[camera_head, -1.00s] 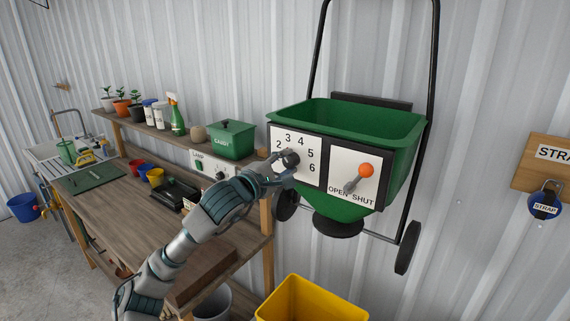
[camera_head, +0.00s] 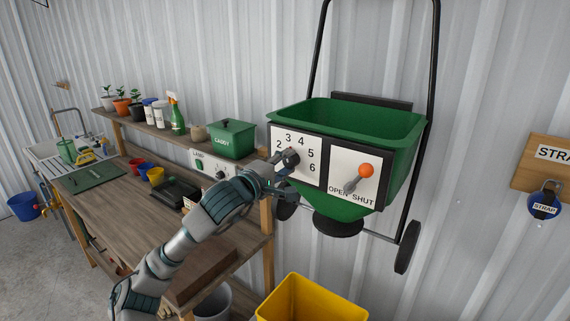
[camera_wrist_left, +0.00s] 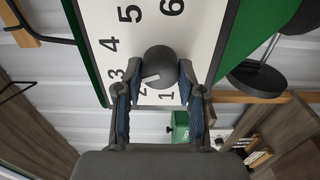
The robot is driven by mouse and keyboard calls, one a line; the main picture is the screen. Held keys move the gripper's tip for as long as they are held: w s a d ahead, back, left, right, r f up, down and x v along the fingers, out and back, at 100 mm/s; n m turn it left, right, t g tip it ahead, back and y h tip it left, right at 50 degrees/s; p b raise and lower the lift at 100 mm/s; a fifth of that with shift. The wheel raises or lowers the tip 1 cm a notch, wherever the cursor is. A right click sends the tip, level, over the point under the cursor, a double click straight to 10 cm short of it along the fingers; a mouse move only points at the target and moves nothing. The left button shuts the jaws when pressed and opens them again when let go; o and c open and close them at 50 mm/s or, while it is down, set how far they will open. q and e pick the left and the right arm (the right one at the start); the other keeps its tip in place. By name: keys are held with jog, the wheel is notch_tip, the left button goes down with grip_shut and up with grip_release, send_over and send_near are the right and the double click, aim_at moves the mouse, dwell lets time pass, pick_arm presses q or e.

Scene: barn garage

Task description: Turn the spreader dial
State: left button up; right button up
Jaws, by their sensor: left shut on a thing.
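The green spreader (camera_head: 340,120) hangs on the wall, with a white dial plate (camera_head: 299,137) numbered 1 to 6 on its front. The dark round dial knob (camera_head: 291,157) is at the plate's middle. My left gripper (camera_head: 283,164) is shut on it from the lower left. In the left wrist view the knob (camera_wrist_left: 162,62) sits between the tips of my left fingers (camera_wrist_left: 158,88), its white mark pointing roughly towards the 2. The 1 is partly hidden by the gripper in the head view. My right gripper is not in view.
An orange-tipped lever (camera_head: 365,171) on an OPEN/SHUT plate is just right of the dial. A wooden bench (camera_head: 135,210) with a green caddy (camera_head: 232,138) on its shelf is at left. A yellow bin (camera_head: 311,301) stands below.

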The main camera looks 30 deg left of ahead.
pick_arm(q)
jog(key=shift+w+d+f, duration=0.1)
jog(key=shift+d+f, duration=0.05)
jog(key=shift+f, duration=0.2)
jog(key=o, duration=1.1)
jog(key=shift+c, duration=0.2)
jog(key=shift+o, duration=0.4)
jog(key=shift+r, duration=0.15)
jog(key=s+a, duration=0.1)
jog(key=s, duration=1.1)
